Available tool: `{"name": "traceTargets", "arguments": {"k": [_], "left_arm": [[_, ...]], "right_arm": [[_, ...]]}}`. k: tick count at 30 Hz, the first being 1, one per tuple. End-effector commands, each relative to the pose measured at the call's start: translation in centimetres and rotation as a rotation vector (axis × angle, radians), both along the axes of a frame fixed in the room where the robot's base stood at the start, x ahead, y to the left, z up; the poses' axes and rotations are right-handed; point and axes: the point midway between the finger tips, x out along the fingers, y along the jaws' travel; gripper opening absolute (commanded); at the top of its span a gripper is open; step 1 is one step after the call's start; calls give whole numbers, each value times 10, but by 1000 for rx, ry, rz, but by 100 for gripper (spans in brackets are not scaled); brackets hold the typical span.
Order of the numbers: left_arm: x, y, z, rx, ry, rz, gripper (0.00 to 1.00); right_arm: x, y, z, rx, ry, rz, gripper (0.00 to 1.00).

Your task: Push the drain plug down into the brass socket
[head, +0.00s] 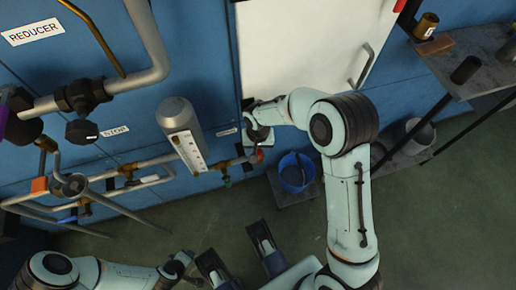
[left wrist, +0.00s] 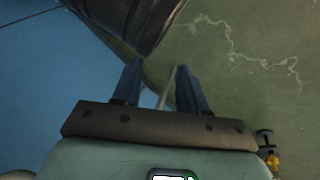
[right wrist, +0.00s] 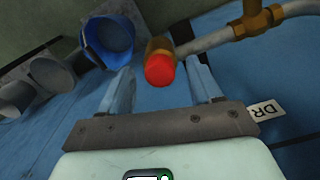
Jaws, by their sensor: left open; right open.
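The drain plug shows as a red round cap (right wrist: 160,70) in the right wrist view, at the mouth of the brass socket (right wrist: 157,47). How deep it sits cannot be told. In the head view the red plug (head: 259,154) is small and close below my right gripper (head: 257,141). My right gripper is open and empty, and in its wrist view the plug appears between the fingertips, seemingly beyond them. My left gripper (left wrist: 158,80) is open and empty, away from the plug, low over the floor; in the head view its fingers are hard to make out.
A blue bucket (head: 297,173) stands right of the plug on a low shelf, beside a grey container (head: 420,132). Pipes and valves and a grey gauge housing (head: 181,130) line the blue wall at left. A metal shelf (head: 465,58) stands at right. The green floor is open.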

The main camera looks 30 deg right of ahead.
Motion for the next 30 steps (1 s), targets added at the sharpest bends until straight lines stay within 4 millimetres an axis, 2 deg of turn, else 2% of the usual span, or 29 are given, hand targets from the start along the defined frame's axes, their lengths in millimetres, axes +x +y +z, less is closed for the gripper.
{"name": "traceTargets", "arguments": {"k": [6, 11, 15, 21, 25, 30], "left_arm": [[6, 11, -1, 20, -14, 19, 43], [8, 3, 17, 9, -28, 7, 43], [-11, -5, 26, -13, 20, -11, 43], [-28, -15, 38, -37, 68, -30, 43], [-35, -18, 41, -45, 85, -38, 43], [-38, -20, 43, -50, 95, -41, 43]], "right_arm": [[0, 0, 3, 0, -1, 0, 64], [1, 0, 40, 1, -5, -1, 64], [1, 0, 75, 1, -5, 0, 64], [0, 0, 114, 0, -4, 1, 64], [0, 0, 128, 1, -3, 1, 64], [0, 0, 134, 0, 0, 1, 64]]}}
